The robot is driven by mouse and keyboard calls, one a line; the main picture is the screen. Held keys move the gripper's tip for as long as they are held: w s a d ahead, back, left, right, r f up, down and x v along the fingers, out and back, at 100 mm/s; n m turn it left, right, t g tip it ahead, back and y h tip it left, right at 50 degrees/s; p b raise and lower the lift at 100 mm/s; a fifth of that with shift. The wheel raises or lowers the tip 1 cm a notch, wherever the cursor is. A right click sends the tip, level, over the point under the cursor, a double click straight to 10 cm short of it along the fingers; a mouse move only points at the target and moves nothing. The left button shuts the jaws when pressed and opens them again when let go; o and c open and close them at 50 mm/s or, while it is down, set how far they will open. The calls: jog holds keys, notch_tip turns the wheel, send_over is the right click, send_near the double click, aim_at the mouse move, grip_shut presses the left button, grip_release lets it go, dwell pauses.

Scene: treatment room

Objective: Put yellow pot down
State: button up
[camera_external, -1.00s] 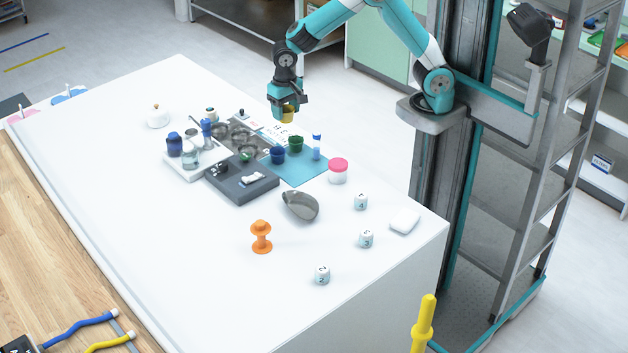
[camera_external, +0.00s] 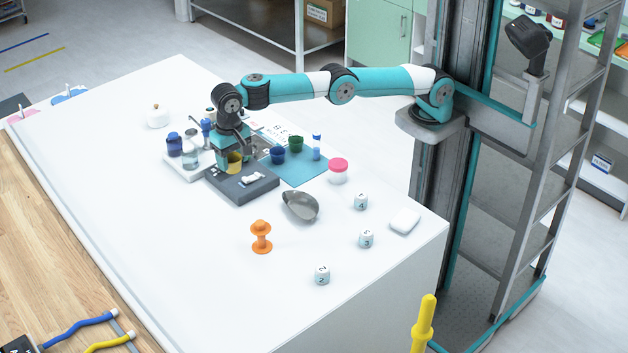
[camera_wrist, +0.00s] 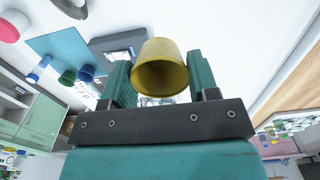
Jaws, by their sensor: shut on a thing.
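The yellow pot (camera_external: 235,162) is in my gripper (camera_external: 233,160), over the dark grey tray (camera_external: 236,190). In the wrist view the yellow pot (camera_wrist: 160,70) sits between the two teal fingers of my gripper (camera_wrist: 158,85), with its round opening toward the camera. The gripper is shut on it. In the external view the pot is low, near the tray's back part; I cannot tell whether its base touches anything. The gripper and wrist hide part of the tray and the things behind it.
A blue pot (camera_external: 277,155) and a green pot (camera_external: 296,144) stand on a blue mat (camera_external: 306,172) to the right. A white tray (camera_external: 183,174) with bottles is close on the left. A metal scoop (camera_external: 300,205) lies in front.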

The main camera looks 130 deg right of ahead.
jog(key=shift+w+a+f, duration=0.1)
jog(key=shift+a+f, duration=0.15)
jog(key=b, duration=0.4)
send_over(240, 228)
notch_tip(240, 228, down, 14)
jog(key=shift+f, duration=0.25)
jog(key=shift+f+p, duration=0.35)
jog(key=shift+f, duration=2.25)
jog(key=o, duration=0.5)
jog(key=shift+f, duration=0.1)
jog(key=shift+c, duration=0.2)
jog(key=o, duration=0.4)
